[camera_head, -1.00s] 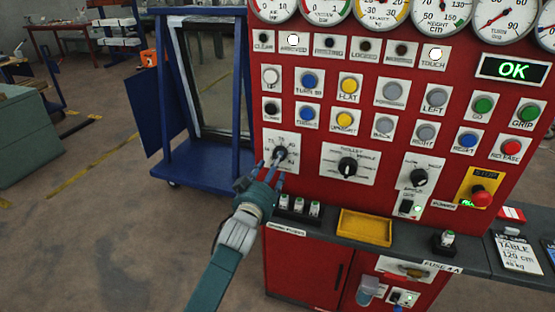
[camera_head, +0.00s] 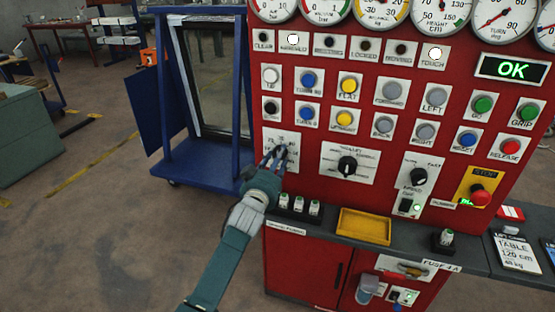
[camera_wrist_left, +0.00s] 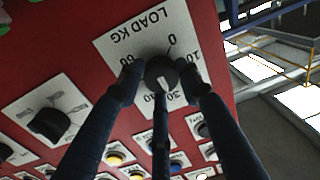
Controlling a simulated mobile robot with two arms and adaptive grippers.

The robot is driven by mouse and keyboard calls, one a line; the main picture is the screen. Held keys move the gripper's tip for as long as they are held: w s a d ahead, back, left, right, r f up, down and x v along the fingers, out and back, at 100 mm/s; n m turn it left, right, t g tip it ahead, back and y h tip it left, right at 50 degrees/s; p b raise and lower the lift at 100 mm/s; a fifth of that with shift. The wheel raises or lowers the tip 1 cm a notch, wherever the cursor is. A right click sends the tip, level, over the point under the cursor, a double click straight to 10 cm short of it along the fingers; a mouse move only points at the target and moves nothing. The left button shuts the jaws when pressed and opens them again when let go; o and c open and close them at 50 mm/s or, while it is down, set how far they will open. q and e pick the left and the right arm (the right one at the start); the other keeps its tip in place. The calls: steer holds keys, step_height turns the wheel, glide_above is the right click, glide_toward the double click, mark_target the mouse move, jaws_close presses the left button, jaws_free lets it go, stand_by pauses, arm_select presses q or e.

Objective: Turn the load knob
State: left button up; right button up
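The load knob (camera_wrist_left: 160,72) is a round black dial with a white pointer, on a white plate (camera_wrist_left: 112,45) marked LOAD KG. In the wrist view its pointer faces down, near the 30 and 40 marks. My left gripper (camera_wrist_left: 160,82) has dark fingers on both sides of the knob, with a narrow middle finger below it. The fingers look spread around the knob; whether they touch it is hard to tell. In the head view the left gripper (camera_head: 275,155) is at the plate and largely hides the knob. My right gripper is not in view.
The red panel (camera_head: 310,150) carries buttons, gauges and a trolley knob (camera_head: 347,165) to the right. A ledge below holds small fuses (camera_head: 299,205) and a yellow tray (camera_head: 364,227). A blue frame cart (camera_head: 205,160) stands to the left. A green OK display (camera_head: 513,69) is lit.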

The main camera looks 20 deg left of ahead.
arm_select(q)
steer(key=shift+f, duration=0.4)
